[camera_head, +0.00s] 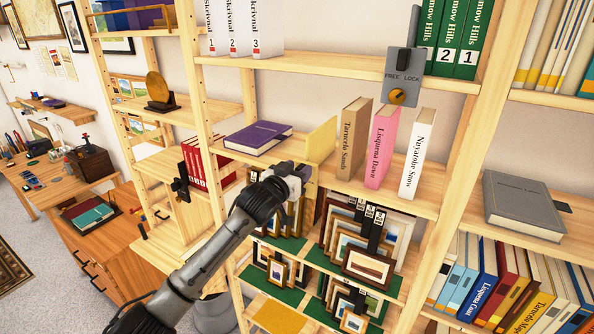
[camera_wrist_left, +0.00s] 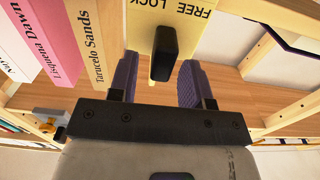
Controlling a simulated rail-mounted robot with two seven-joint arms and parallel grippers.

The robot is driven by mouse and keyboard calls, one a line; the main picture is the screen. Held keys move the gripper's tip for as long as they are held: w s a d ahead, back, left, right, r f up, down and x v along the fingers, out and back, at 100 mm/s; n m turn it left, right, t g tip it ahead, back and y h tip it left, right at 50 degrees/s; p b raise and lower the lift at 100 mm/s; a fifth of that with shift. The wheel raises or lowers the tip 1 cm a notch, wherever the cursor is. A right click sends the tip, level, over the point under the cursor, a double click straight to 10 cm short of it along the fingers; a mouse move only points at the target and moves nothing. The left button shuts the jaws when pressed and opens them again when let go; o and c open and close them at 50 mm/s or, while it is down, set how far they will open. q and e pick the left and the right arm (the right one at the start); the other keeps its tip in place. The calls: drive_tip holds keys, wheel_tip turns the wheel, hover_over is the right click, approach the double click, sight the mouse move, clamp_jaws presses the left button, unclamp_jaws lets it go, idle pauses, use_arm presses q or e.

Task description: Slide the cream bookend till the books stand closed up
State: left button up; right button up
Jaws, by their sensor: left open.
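The cream bookend (camera_head: 322,138) stands on the middle shelf, left of three upright books: brown Tarucelo Sands (camera_head: 353,140), pink Lisquena Dawn (camera_head: 380,148) and white Nuyarobe Snow (camera_head: 416,155). Gaps show between the books. I cannot tell whether the bookend touches the brown one. In the wrist view the bookend (camera_wrist_left: 140,20) carries FREE LOCK lettering and a black handle (camera_wrist_left: 164,54). My left gripper (camera_head: 297,172) is at the bookend's front. Its fingers (camera_wrist_left: 158,82) are open, one on either side of the handle in that view. My right gripper is out of view.
A purple book (camera_head: 258,137) lies flat on the shelf left of the bookend. A grey FREE LOCK piece (camera_head: 403,75) with an orange knob hangs above, beside green books (camera_head: 452,38). Framed prints (camera_head: 366,266) fill the shelf below. A shelf upright (camera_head: 440,250) stands at right.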

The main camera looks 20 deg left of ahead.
use_arm(q)
drive_tip(key=shift+c, duration=0.2)
clamp_jaws()
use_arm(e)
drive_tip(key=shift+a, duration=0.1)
